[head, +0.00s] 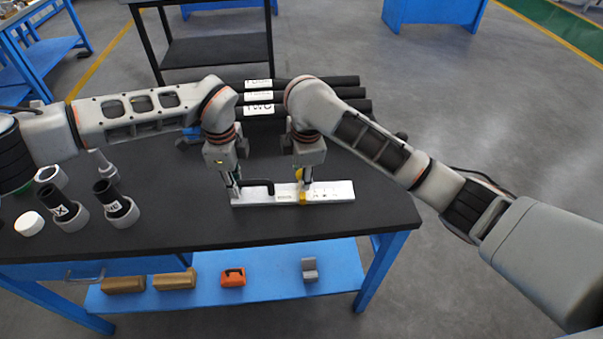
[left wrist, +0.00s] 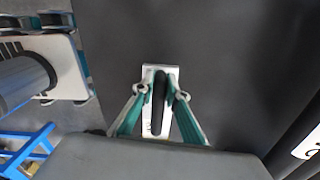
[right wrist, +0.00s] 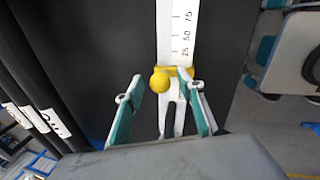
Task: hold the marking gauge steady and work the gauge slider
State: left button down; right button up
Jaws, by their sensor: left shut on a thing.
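The marking gauge is a flat white ruler bar (head: 338,190) lying on the black table, with a black handle (head: 262,183) at its left end. The handle also shows in the left wrist view (left wrist: 159,100). My left gripper (head: 235,186) is shut on the handle, a finger on each side (left wrist: 167,94). The gauge slider is a yellow band across the bar (right wrist: 178,71) with a round yellow knob (right wrist: 159,82). My right gripper (head: 304,183) is open above the slider, with the knob between its fingertips, nearer the left finger. Contact with the knob cannot be told.
Black cups with grey collars (head: 117,204), a white cap (head: 29,223) and a grey fitting (head: 103,166) stand at the table's left. Labelled black tubes (head: 345,106) lie along the back. Table around the bar is clear. A blue shelf (head: 278,278) below holds several blocks.

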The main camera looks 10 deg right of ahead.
pick_arm(q)
jog(key=shift+f, duration=0.1)
pick_arm(e)
jog(key=shift+w+f, duration=0.1)
jog(key=shift+f, duration=0.25)
grip_shut()
jog(key=d, duration=0.7)
jog(key=shift+s+d, duration=0.2)
jog(key=shift+d, duration=0.15)
grip_release()
jog(key=shift+a, duration=0.1)
jog(key=shift+r, duration=0.1)
